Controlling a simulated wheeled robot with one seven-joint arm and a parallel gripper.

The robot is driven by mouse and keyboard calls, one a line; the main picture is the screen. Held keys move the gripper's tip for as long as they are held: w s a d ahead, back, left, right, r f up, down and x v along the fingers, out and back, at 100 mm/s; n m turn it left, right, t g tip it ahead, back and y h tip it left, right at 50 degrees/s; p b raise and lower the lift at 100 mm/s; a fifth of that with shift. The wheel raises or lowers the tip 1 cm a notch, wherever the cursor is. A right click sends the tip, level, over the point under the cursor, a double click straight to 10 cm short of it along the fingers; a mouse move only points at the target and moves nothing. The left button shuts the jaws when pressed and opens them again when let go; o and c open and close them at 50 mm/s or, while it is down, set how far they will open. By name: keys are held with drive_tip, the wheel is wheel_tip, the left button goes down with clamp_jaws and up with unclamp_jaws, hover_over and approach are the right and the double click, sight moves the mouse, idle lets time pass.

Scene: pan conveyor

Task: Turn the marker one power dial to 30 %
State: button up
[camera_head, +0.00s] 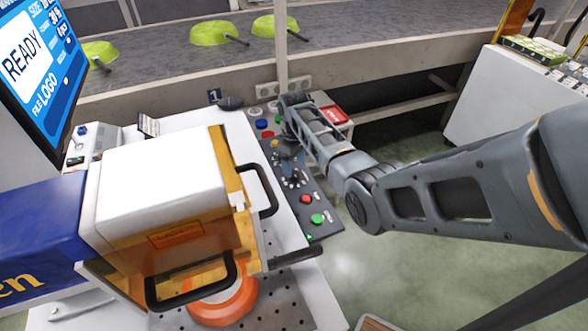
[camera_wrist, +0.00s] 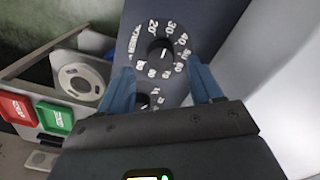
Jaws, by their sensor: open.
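The control panel (camera_head: 322,228) carries a power dial, a black knob ringed by white numbers, partly visible below my gripper in the head view (camera_head: 291,181). In the wrist view the larger dial (camera_wrist: 160,52) lies ahead, between the lines of my two blue fingers, with its numbers readable around it. A short white line shows on its knob; I cannot tell exactly which number it points to. A second, smaller dial (camera_wrist: 144,102) sits nearer, partly hidden by the gripper body. My gripper (camera_wrist: 163,80) is open and empty, its fingers on either side; contact cannot be told.
Red (camera_head: 306,199) and green (camera_head: 318,218) buttons sit on the panel's near end. The marking machine with a white top (camera_head: 165,175) and black handles stands left of the panel. A red-topped box (camera_head: 334,115) is behind. Green pans (camera_head: 275,26) lie on the conveyor.

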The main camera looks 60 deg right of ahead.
sight(294, 173)
drive_tip(key=shift+r, duration=2)
